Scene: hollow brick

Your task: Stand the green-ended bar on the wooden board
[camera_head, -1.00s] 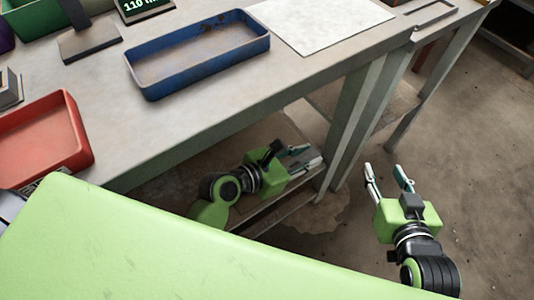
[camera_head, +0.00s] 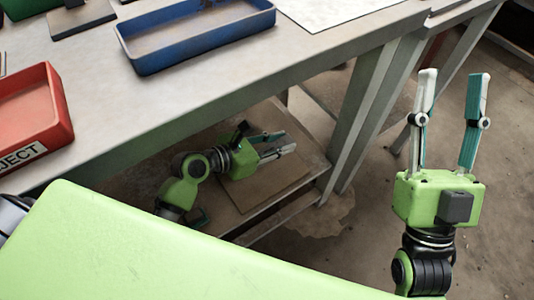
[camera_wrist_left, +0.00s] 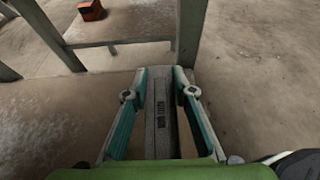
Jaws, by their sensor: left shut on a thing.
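My left gripper (camera_head: 283,141) is below the tabletop, under the workbench, with its fingers pointing right. In the left wrist view its teal-padded fingers (camera_wrist_left: 160,80) are shut on a grey bar (camera_wrist_left: 160,115) with dark markings. No green end shows on the bar; its ends are not clear, and it cannot be made out in the head view. A flat brown board (camera_head: 262,190) lies on the low shelf beneath my left gripper. My right gripper (camera_head: 453,80) is open and empty, fingers up, right of the bench.
The workbench (camera_head: 180,112) carries a blue tray (camera_head: 195,47), a red bin (camera_head: 45,120) and a white sheet (camera_head: 335,10). A bench leg (camera_head: 355,115) stands just right of my left gripper. Open floor (camera_head: 510,200) lies at the right.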

